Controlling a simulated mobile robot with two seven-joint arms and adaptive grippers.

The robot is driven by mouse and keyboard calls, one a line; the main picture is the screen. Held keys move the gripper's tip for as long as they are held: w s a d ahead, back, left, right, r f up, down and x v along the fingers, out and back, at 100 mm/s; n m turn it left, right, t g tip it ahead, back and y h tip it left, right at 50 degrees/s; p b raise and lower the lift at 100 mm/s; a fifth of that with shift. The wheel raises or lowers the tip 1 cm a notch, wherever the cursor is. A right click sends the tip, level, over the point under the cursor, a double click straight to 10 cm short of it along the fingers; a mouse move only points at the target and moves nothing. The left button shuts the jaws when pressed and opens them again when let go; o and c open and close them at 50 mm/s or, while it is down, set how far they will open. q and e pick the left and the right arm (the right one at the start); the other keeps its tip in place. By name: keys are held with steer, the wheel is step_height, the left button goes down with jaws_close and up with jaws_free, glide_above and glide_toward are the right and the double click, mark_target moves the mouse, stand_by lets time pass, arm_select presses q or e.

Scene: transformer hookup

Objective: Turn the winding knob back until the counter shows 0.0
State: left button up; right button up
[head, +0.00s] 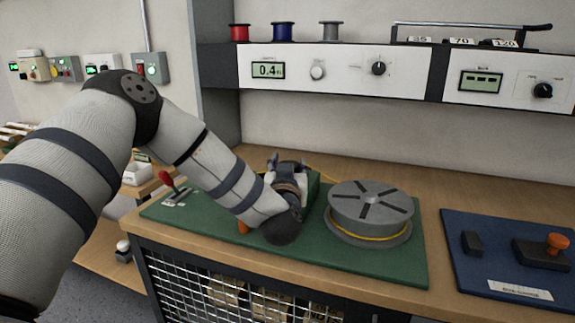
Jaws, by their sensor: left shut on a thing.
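The counter (268,70) on the white panel reads 0.4, with a small unit after it. My left arm reaches in from the left over the green board, and my left gripper (287,172) is at a green box (314,188) beside the grey reel. It is shut on the winding knob there, which is mostly hidden behind the fingers and wrist. The grey reel (371,204) has yellow wire around its base, and a yellow strand runs behind the gripper. My right gripper is not in view.
The green board (395,268) lies on a wooden bench, with a red-handled lever (168,181) at its left. A blue board (470,275) with an orange-knobbed block is at the right. Panel knobs (379,68) and wire spools (283,32) are above. Bare bench lies behind the reel.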

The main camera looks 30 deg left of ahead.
arm_select(q)
steer(key=shift+n+g+y, duration=0.3)
steer(key=shift+y, duration=0.1)
steer(key=o, duration=1.2)
steer(key=v, duration=1.2)
steer(key=shift+f, duration=0.1)
